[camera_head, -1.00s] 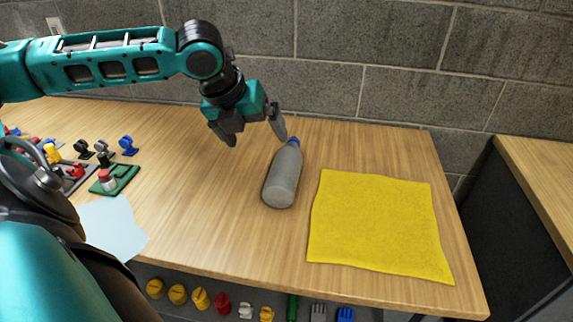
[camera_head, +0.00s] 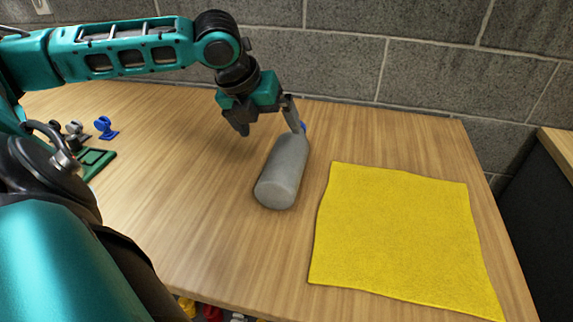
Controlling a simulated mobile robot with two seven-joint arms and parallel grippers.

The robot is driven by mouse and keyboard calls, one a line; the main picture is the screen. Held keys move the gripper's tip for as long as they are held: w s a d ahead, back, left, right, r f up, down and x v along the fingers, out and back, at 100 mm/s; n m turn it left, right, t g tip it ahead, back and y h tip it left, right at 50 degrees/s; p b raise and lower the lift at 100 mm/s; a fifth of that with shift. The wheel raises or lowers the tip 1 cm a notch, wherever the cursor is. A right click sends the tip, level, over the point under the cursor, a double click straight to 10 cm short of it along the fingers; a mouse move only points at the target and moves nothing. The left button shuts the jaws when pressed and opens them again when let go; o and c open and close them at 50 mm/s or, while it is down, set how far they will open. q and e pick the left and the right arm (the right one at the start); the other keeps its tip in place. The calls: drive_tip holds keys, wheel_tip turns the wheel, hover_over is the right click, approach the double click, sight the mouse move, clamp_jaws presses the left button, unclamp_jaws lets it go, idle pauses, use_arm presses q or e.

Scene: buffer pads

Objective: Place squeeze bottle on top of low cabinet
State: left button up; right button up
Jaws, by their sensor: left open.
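A grey squeeze bottle (camera_head: 283,172) with a blue cap (camera_head: 303,127) lies on its side on the wooden table, its base toward me and its cap toward the wall. My left gripper (camera_head: 270,130) is open at the cap end, its fingers pointing down. Its right finger partly covers the cap; I cannot tell whether they touch. The other finger is left of the bottle, apart from it. A dark cabinet (camera_head: 535,205) with a wooden top (camera_head: 562,147) stands at the right edge, partly cut off. My right gripper does not show.
A yellow cloth (camera_head: 402,240) lies flat right of the bottle. A green block (camera_head: 97,160) and small blue (camera_head: 105,128) and dark parts are at the left. A grey block wall (camera_head: 420,75) runs behind the table. A gap separates table and cabinet.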

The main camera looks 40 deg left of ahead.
sight(281, 152)
use_arm(q)
drive_tip(key=b+x, duration=0.1)
drive_tip(key=x, duration=0.4)
drive_tip(key=shift+w+f, duration=0.1)
drive_tip(key=shift+f, duration=0.3)
drive_tip(key=shift+w+f, duration=0.3)
drive_tip(key=shift+f, duration=0.15)
drive_tip(key=b+x, duration=0.1)
drive_tip(key=x, duration=0.1)
drive_tip(key=b+x, duration=0.1)
drive_tip(key=x, duration=0.1)
drive_tip(key=shift+s+f, duration=0.25)
drive_tip(key=shift+f, duration=0.1)
drive_tip(key=shift+w+f, duration=0.2)
drive_tip(key=shift+f, duration=0.15)
drive_tip(key=shift+r, duration=0.1)
drive_tip(key=c, duration=1.2)
